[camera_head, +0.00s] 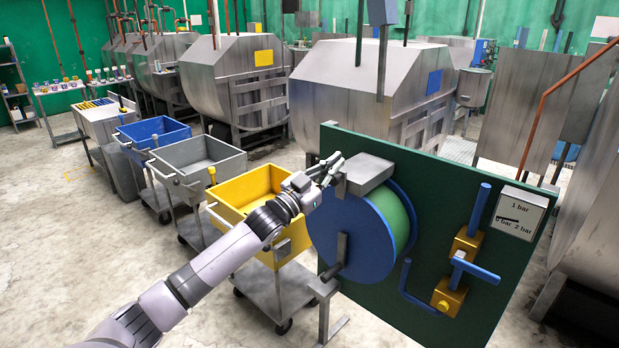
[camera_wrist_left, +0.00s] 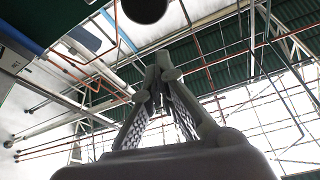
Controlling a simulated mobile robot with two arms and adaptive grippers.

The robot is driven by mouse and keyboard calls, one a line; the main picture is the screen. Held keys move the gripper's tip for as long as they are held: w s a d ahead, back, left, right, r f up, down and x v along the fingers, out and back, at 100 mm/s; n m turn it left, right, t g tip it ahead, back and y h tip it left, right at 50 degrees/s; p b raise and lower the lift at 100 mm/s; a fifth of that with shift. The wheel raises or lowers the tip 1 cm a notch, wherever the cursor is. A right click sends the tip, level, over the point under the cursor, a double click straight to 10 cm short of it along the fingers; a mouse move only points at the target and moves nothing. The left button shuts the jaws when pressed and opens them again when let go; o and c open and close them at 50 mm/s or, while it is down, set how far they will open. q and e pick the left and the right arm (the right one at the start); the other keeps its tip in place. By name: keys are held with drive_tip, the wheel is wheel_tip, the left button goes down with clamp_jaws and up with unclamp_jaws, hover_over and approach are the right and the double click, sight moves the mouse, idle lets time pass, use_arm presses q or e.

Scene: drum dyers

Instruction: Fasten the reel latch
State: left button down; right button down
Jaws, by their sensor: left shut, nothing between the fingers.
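The reel (camera_head: 345,238) has a blue face and green hose wound behind it. It is mounted on a dark green panel (camera_head: 449,173). I cannot tell which part is the latch. My left gripper (camera_head: 335,164) is at the left end of the grey block, shut and empty; contact is unclear. Its closed fingers also show in the left wrist view (camera_wrist_left: 161,62), pointing up toward the ceiling. My right gripper is out of view.
A yellow tub cart (camera_head: 233,217) stands left of the reel, with grey (camera_head: 198,185) and blue (camera_head: 154,150) carts beyond. Blue pipes, brass valves (camera_head: 449,297) and a gauge (camera_head: 519,212) are on the panel. Large steel drums (camera_head: 350,92) stand behind.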

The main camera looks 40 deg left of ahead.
use_arm(q)
drive_tip(key=r+b+v, duration=0.1)
drive_tip(key=b+v, duration=0.4)
drive_tip(key=v, duration=0.5)
drive_tip(key=shift+s+d, duration=0.2)
drive_tip(key=shift+d, duration=0.05)
